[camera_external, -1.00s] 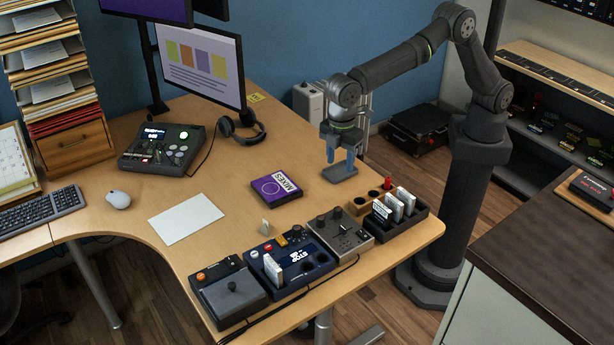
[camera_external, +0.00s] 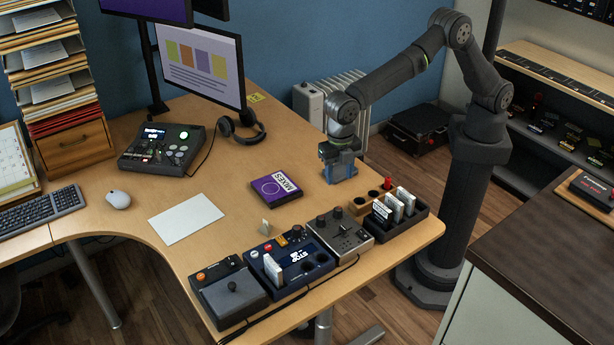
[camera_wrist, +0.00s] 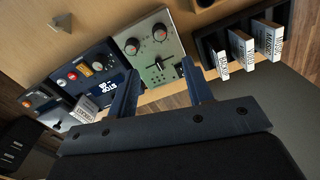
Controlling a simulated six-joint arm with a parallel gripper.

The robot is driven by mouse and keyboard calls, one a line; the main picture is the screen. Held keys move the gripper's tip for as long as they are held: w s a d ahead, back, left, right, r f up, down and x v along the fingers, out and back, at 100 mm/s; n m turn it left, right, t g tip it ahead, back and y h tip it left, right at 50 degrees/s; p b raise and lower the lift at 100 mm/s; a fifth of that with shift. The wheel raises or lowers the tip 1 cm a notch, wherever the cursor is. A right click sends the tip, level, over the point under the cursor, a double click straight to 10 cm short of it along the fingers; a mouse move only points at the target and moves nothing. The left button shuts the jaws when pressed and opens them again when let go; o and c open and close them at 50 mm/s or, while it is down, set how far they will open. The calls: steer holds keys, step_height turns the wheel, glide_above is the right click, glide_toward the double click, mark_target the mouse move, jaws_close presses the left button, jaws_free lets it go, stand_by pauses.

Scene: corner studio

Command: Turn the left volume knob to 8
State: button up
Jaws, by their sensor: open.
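The grey mixer box (camera_external: 340,233) stands near the desk's front right edge. Its left knob (camera_external: 320,220) and right knob (camera_external: 336,213) are dark with reddish tops in the wrist view, where the left knob (camera_wrist: 131,46) sits lower than the right knob (camera_wrist: 159,31). The dial numbers are too small to read. My gripper (camera_external: 340,173) is above the desk, behind the mixer and apart from it. In the wrist view my gripper (camera_wrist: 160,67) is open and empty, its two blue fingers either side of the mixer's lower part; the knobs lie beyond the tips.
A blue device (camera_external: 288,262) with a white card stands left of the mixer. A purple box (camera_external: 275,188) lies behind.

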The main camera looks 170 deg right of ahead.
mark_target(338, 209)
step_height(338, 209, down, 14)
steer(key=shift+s+a+r, duration=0.1)
steer(key=shift+a+r, duration=0.05)
steer(key=shift+r, duration=0.1)
steer(key=shift+c, duration=0.5)
steer(key=c, duration=0.9)
